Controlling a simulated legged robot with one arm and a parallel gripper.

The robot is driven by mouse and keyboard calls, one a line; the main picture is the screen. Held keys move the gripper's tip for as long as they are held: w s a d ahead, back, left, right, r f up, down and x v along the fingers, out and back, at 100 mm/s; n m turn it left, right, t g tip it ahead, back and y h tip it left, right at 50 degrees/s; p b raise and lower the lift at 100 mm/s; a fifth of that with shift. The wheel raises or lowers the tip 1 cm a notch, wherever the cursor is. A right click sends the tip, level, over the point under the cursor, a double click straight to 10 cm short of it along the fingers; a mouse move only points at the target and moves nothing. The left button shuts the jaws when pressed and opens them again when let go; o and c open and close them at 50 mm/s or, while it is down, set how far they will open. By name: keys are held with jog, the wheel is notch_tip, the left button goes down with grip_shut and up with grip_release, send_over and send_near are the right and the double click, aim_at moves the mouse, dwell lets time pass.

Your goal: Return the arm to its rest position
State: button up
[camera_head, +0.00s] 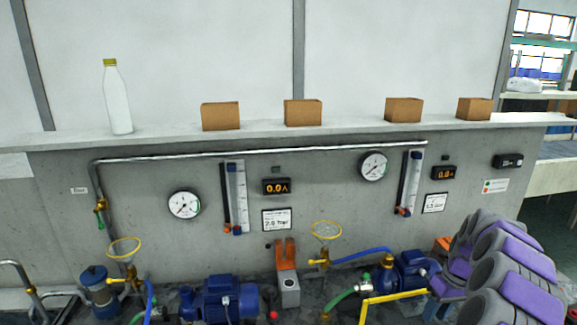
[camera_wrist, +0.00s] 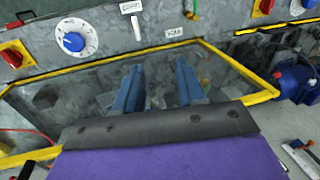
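My arm (camera_head: 512,272), grey with purple covers, shows at the lower right of the head view, close to the camera. Its gripper cannot be made out there. In the wrist view my gripper (camera_wrist: 159,76) shows two blue fingers standing apart with nothing between them. Behind the fingers is a clear panel or box with a yellow frame (camera_wrist: 245,76). I cannot tell how far the fingertips are from it.
A concrete wall carries gauges (camera_head: 184,204) and a white ledge (camera_head: 270,130) with a bottle (camera_head: 116,100) and several brown boxes (camera_head: 220,116). Blue pumps (camera_head: 225,300) stand below. The wrist view shows a blue-knobbed dial (camera_wrist: 74,42) and red knobs (camera_wrist: 13,54).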

jog(key=s+a+r+n, duration=0.1)
jog(key=s+a+r, duration=0.1)
jog(key=a+r, duration=0.35)
jog(key=s+a+r, duration=0.1)
jog(key=a+r, duration=0.1)
jog(key=a, duration=0.7)
jog(key=s+a+r+g, duration=0.1)
jog(key=s+a+r, duration=0.3)
jog(key=s+a, duration=0.7)
jog(key=s+a+f+m+h, duration=0.1)
jog(key=s+a, duration=0.1)
jog(key=s, duration=0.8)
jog(key=s+a+f+m+h, duration=0.1)
jog(key=s+a, duration=0.1)
jog(key=s, duration=0.8)
jog(key=shift+s+a+f+g+h, duration=0.3)
